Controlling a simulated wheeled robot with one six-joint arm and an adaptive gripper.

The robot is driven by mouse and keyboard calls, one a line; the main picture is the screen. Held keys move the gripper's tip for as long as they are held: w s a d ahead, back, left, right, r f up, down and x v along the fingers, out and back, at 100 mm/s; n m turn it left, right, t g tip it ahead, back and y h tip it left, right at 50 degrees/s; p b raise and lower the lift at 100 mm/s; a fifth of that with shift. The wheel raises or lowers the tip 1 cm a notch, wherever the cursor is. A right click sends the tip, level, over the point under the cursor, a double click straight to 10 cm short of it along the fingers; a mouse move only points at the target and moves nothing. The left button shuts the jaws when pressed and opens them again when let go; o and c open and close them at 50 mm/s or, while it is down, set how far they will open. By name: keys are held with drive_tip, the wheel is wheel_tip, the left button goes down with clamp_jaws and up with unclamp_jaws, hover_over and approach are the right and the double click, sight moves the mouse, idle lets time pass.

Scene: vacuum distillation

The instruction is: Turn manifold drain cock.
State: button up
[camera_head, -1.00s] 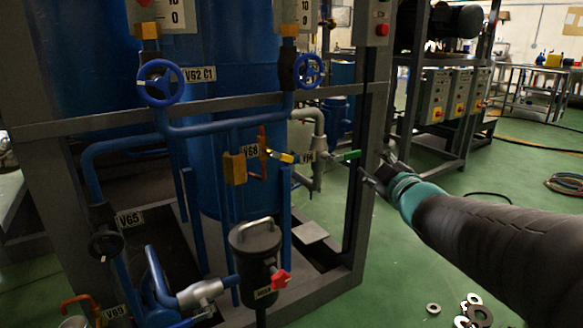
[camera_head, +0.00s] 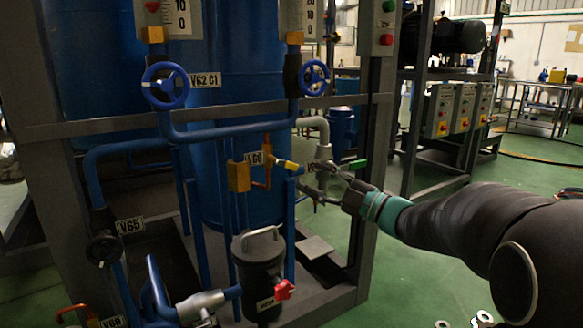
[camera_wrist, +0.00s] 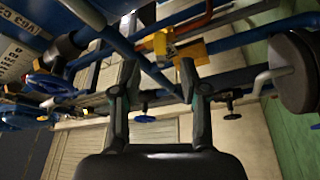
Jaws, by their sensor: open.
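A small valve with a yellow handle (camera_head: 287,164) sits beside the tag V68 (camera_head: 254,158) on a copper-coloured pipe. A valve with a green lever (camera_head: 354,166) is on the grey pipe to its right; its tag is mostly hidden. I cannot tell from the tags which one is the drain cock. My gripper (camera_head: 325,186) is open and empty, in front of the grey pipe and right of the yellow handle. In the wrist view my gripper (camera_wrist: 158,70) has its fingers spread, with the yellow handle (camera_wrist: 161,42) beyond the gap between the tips, apart from them.
A brass block (camera_head: 238,173) is left of the yellow handle. Blue handwheels (camera_head: 165,85) are above. A dark canister (camera_head: 257,265) with a red knob stands below. The grey frame post (camera_head: 370,190) rises close behind my wrist. Green floor is open to the right.

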sight(293, 167)
drive_tip(key=x, duration=0.8)
drive_tip(key=shift+w+a, duration=0.15)
drive_tip(key=shift+a, duration=0.1)
clamp_jaws()
